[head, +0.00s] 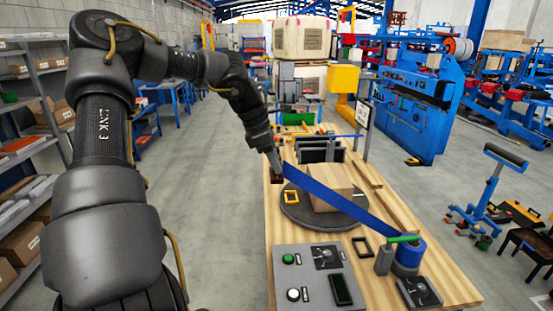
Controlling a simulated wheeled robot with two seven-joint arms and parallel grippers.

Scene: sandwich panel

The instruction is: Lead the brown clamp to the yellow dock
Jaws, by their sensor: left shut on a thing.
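My left gripper (274,163) reaches down over the left edge of the workbench, shut on the small dark brown clamp (277,178). The fingers partly hide the clamp. A blue band (340,201) runs taut from the clamp, across the front of a cardboard box (324,187), to a blue roll (409,252) at the front right. The yellow dock (291,197), a small square frame, lies on the dark round turntable (309,217), left of the box. The clamp is apart from it, to its upper left. My right gripper is not in view.
A grey panel (317,283) with buttons stands at the bench front. A green-handled device (385,258) stands beside the roll. Dark upright plates (320,150) stand behind the box. Bare wood shows along the bench's left edge.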

